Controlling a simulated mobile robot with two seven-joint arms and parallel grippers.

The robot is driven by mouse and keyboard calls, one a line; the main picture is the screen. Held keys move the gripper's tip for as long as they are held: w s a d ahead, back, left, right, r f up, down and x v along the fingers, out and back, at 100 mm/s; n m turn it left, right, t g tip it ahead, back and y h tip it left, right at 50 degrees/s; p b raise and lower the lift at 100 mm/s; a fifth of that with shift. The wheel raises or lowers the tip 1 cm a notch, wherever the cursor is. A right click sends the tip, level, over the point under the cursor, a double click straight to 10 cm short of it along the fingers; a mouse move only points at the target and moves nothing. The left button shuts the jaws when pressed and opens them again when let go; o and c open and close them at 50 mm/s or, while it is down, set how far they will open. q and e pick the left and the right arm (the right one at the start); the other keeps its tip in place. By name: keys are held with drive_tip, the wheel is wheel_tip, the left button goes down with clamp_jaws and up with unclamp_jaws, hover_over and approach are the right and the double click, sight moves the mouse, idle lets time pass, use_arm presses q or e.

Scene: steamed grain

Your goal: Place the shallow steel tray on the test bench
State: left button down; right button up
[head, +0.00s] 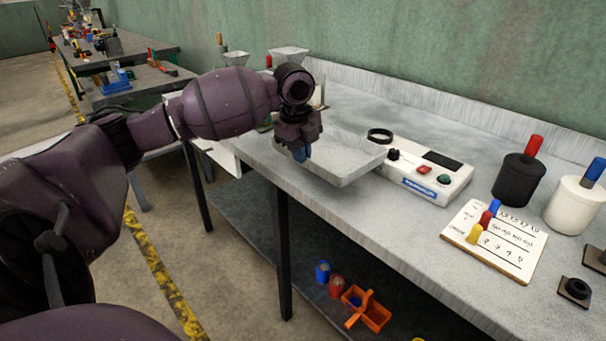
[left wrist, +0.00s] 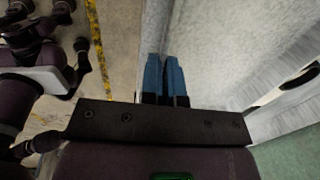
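The shallow steel tray (head: 346,161) is at the near edge of the grey bench (head: 398,229), left of a white device. I cannot tell whether its base touches the bench top. My left gripper (head: 301,152) is at the tray's near left rim, with its blue fingers pointing down. In the left wrist view the fingers (left wrist: 166,80) are close together on the rim, with the tray's inside (left wrist: 225,50) to their right. The gripper hides part of the tray's left side. My right gripper is not in view.
The white device (head: 428,172) with knobs and a black ring (head: 380,135) stand close to the tray's right. A pegged board (head: 495,240), black canister (head: 518,180) and white canister (head: 575,205) are farther right. Scales (head: 289,55) stand behind. A lower shelf holds an orange caddy (head: 367,310).

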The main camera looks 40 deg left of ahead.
use_arm(q)
wheel_tip(320, 180, down, 5)
drive_tip(key=shift+f+b, duration=0.1)
drive_tip(key=shift+b, duration=0.55)
drive_tip(key=shift+f, duration=0.15)
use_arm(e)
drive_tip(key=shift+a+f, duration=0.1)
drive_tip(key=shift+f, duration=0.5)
use_arm(q)
drive_tip(key=c, duration=1.4)
unclamp_jaws()
drive_tip(key=shift+c, duration=0.2)
drive_tip(key=shift+o, duration=0.5)
drive_tip(key=shift+f, duration=0.1)
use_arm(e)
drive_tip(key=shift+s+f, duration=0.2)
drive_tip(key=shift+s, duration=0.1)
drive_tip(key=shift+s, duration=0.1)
use_arm(q)
drive_tip(key=shift+r, duration=0.35)
wheel_tip(320, 180, up, 12)
drive_tip(key=s+p, duration=0.1)
drive_tip(key=p, duration=0.2)
drive_tip(key=shift+s+f, duration=0.25)
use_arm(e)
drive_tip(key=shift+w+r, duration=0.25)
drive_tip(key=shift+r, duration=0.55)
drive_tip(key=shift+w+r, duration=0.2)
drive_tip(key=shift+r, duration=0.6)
